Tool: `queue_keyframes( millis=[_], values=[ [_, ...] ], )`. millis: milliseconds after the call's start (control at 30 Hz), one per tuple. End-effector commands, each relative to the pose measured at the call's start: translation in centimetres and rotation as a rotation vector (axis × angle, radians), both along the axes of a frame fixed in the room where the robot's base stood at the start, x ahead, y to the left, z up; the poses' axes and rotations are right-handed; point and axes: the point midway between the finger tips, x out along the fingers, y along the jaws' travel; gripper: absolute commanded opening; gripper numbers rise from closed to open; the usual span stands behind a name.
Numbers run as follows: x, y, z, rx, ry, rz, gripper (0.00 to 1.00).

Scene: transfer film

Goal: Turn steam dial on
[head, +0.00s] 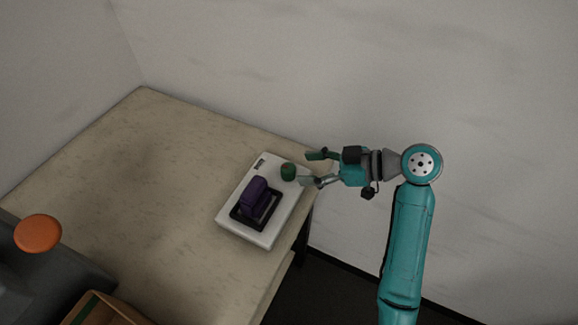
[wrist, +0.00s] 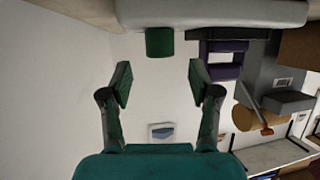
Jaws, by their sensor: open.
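A green knob (head: 288,171), which looks like the steam dial, stands on a white board (head: 261,226) near the table's right edge. In the wrist view the green dial (wrist: 159,42) lies straight ahead, centred between my fingers but beyond their tips. My gripper (head: 311,168) is open and empty, just right of the dial, with its fingers pointing at it. In the wrist view my gripper (wrist: 160,82) shows both fingers wide apart, and a gap to the dial. Any marking of the dial's position is too small to tell.
A purple handle-shaped block (head: 253,195) sits on a black base on the board, left of and nearer than the dial. The beige table (head: 150,170) is clear on its left. An orange round thing (head: 38,233) is at lower left. A wall (head: 420,70) rises behind.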

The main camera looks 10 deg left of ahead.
Motion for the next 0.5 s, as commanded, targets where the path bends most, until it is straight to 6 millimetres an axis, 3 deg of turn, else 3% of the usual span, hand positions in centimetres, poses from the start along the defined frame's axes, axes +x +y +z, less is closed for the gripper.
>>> queue_keyframes(
  millis=[200,500],
  values=[
    [0.4,3.4,-1.4,-0.001,0.001,0.002,0.62],
    [0.8,5.2,-2.2,-0.001,0.0,0.0,0.62]
  ],
)
